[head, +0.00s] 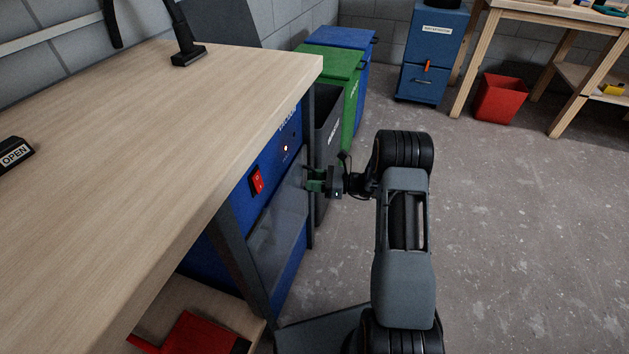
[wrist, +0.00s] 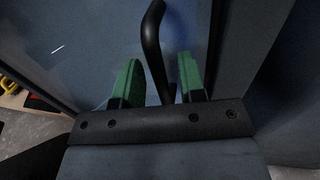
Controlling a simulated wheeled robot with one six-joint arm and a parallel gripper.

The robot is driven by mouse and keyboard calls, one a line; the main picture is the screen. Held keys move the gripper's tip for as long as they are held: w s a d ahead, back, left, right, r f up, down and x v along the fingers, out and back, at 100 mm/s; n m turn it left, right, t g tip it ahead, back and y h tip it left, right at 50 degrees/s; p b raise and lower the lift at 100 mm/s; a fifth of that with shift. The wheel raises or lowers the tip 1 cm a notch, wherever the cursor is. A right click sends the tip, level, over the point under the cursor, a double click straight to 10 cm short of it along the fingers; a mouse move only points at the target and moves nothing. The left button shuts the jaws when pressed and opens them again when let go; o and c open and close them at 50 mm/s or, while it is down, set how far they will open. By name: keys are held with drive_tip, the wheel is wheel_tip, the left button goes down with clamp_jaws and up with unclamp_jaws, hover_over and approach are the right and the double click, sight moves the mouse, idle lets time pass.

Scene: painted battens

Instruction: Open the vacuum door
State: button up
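The vacuum door (head: 277,236) is a grey, slightly shiny panel on the front of a blue cabinet under the workbench. It looks shut. In the wrist view the door (wrist: 95,40) fills the left and middle, with a dark curved handle (wrist: 152,42) standing out from it. My gripper (head: 314,180) is at the upper right part of the door. In the wrist view my gripper's green fingers (wrist: 160,82) are apart, with the handle's lower end between them and gaps showing on both sides. Whether either finger touches the handle is unclear.
A red switch (head: 257,180) and a small lit lamp (head: 285,148) are above the door. The workbench top (head: 150,130) overhangs at left. The floor (head: 500,230) at right is clear.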

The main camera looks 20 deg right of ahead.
clamp_jaws()
idle(0.3)
